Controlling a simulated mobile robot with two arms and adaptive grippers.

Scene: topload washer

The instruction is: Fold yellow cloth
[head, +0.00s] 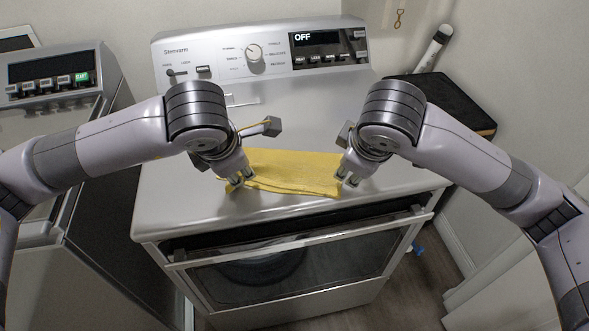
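The yellow cloth (290,172) lies on the light metal top of the washer (165,205). It is a wide, flat shape with layered edges along its front, so it looks at least partly folded. My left gripper (241,184) is at the cloth's front left corner, fingers pointing down. My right gripper (349,181) is at its front right corner, also pointing down. Both seem to touch or nearly touch the cloth. The fingertips are small and partly hidden, so I cannot tell whether either one pinches the fabric.
The control panel (262,52) with a knob and an "OFF" display stands behind the top. Another appliance (50,85) is at the left. A dark box (448,100) is at the right, near a white wall. The top is bare in front of the cloth.

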